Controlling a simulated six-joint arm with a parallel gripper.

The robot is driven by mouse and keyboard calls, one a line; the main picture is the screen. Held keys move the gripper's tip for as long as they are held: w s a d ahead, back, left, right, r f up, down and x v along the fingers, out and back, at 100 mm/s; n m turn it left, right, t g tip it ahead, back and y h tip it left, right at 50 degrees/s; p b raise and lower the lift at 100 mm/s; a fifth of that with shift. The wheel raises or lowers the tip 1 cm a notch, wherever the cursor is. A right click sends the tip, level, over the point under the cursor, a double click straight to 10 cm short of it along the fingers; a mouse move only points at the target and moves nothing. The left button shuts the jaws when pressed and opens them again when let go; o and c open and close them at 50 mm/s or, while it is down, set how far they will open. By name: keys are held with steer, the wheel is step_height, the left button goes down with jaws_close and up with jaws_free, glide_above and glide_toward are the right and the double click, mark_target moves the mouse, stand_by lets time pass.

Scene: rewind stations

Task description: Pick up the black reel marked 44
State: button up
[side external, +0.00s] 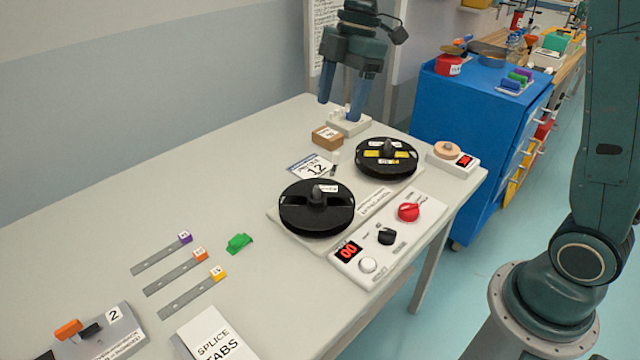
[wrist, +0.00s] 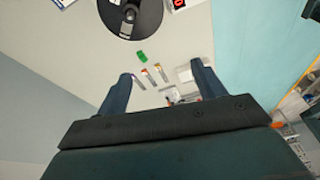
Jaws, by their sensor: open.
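Two black reels lie on the work surface in the side view. The nearer reel (side external: 298,222) sits on a flat plate beside the control panel, with a small white tag by its hub. The farther reel (side external: 386,172) has yellow patches and white labels. I cannot read 44 on either. The nearer reel also shows at the top of the wrist view (wrist: 147,18), partly cut off. My gripper (side external: 341,108) is open and empty, above the table's far end, behind and apart from both reels. Its spread fingers also show in the wrist view (wrist: 162,72).
A white block with pegs (side external: 350,126) and a brown box (side external: 327,137) stand near my gripper. The control panel (side external: 385,240) has a red knob. A green piece (side external: 239,243), several tagged strips and a grey station (side external: 105,335) lie toward the front left.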

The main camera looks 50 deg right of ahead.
steer(key=w+d+f+n+g, duration=0.2)
steer(key=w+f+n, duration=0.3)
steer(key=w+f, duration=0.15)
steer(key=n+g, duration=0.1)
steer(key=n, duration=0.4)
glide_toward(317, 200)
step_height(317, 200, up, 2)
steer(key=w+d, duration=0.2)
steer(key=shift+w+r, duration=0.1)
steer(key=shift+r, duration=0.15)
steer(key=shift+a+f, duration=0.1)
steer(key=shift+f, duration=0.05)
steer(key=shift+s+x, duration=0.1)
steer(key=shift+x, duration=1.95)
steer(key=shift+s+x, duration=0.15)
steer(key=shift+x, duration=1.9)
steer(key=shift+a, duration=0.1)
steer(key=shift+x, duration=2.55)
steer(key=shift+s, duration=0.15)
